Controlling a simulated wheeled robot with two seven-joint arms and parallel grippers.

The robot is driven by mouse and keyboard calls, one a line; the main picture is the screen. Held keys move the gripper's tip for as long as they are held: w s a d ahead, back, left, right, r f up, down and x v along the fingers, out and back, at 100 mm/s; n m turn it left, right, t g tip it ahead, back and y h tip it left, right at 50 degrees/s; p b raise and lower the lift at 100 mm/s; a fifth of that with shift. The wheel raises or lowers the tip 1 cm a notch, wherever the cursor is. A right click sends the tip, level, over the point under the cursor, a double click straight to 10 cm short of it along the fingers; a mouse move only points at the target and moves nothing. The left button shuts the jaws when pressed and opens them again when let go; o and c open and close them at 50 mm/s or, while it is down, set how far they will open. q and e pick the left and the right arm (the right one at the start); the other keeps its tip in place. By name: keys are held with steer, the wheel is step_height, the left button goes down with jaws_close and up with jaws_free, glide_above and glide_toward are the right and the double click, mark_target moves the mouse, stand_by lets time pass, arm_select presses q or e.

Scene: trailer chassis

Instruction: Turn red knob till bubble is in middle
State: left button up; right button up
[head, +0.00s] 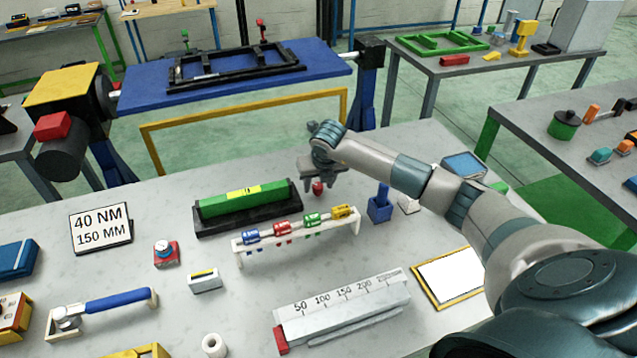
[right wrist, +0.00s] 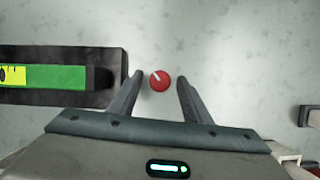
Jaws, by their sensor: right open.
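The red knob (head: 318,187) sits at the right end of the green spirit level (head: 243,199). In the right wrist view the knob (right wrist: 160,80) is round with a white pointer line tilted to the upper left. My right gripper (head: 320,184) is over the knob. Its two open fingers (right wrist: 159,88) stand on either side of the knob, with gaps on both sides. The level has a yellow vial (right wrist: 12,76), cut off at the left edge of the wrist view; the bubble's exact place is too small to tell. My left gripper is not in view.
A white rack (head: 299,237) with coloured clips stands in front of the level. A blue block holder (head: 380,208) is right of the knob. A ruler gauge (head: 342,312) and a framed white panel (head: 449,277) lie nearer.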

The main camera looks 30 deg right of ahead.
steer(key=c, duration=1)
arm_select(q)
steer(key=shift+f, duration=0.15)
